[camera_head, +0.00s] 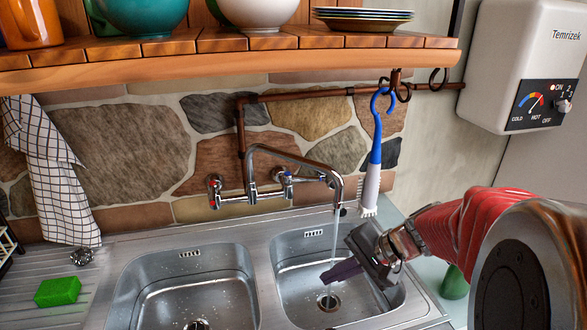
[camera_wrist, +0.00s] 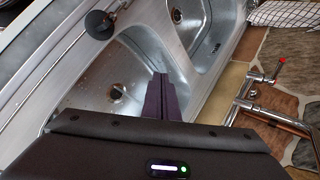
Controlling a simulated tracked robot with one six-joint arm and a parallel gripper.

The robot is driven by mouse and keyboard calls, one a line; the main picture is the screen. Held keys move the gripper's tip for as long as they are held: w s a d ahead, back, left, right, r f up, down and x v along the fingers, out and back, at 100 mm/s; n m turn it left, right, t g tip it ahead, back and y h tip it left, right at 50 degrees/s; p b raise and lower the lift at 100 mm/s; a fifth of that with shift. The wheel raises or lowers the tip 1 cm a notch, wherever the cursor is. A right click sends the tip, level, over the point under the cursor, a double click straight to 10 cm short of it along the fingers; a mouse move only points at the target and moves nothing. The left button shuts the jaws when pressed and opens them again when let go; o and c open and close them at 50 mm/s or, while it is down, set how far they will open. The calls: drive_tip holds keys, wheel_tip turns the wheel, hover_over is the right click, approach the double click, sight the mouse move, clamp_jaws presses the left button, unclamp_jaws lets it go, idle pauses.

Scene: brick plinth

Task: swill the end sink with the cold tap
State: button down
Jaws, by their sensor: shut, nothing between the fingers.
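The right-hand end sink (camera_head: 295,262) is a steel basin with a drain (camera_head: 328,301), also in the wrist view (camera_wrist: 128,68). The wall tap (camera_head: 300,158) has a red-marked handle (camera_head: 214,190) at left and a blue-marked handle (camera_head: 285,184) at right. Its spout points over the end sink and a thin stream of water (camera_head: 335,232) falls from it. My gripper (camera_head: 325,279) is inside this sink from the right, its dark fingers together and empty. The fingers line up with the stream; I cannot tell if water touches them. The wrist view shows the closed fingers (camera_wrist: 160,76).
A second sink (camera_head: 190,285) lies to the left, with a green sponge (camera_head: 58,291) and a steel scourer (camera_head: 84,257) beyond it. A blue-and-white brush (camera_head: 375,165) hangs from the rail. The wooden shelf (camera_head: 230,48) overhangs above; a white water heater (camera_head: 525,55) is at right.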

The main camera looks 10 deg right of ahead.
drive_tip(key=w+d+r+m+t, duration=0.2)
drive_tip(key=w+d+r+t, duration=0.3)
drive_tip(key=w+d, duration=0.2)
drive_tip(key=w+d+r+m+t, duration=0.3)
drive_tip(key=w+d+r+t, duration=0.2)
drive_tip(key=w+d, duration=0.2)
drive_tip(key=shift+w+d+t, duration=0.15)
drive_tip(key=shift+w+t, duration=0.25)
drive_tip(key=shift+w, duration=0.6)
drive_tip(key=shift+r, duration=0.1)
drive_tip(key=w+a, duration=0.6)
drive_tip(key=a, duration=0.1)
drive_tip(key=shift+w, duration=0.2)
drive_tip(key=shift+s, duration=0.1)
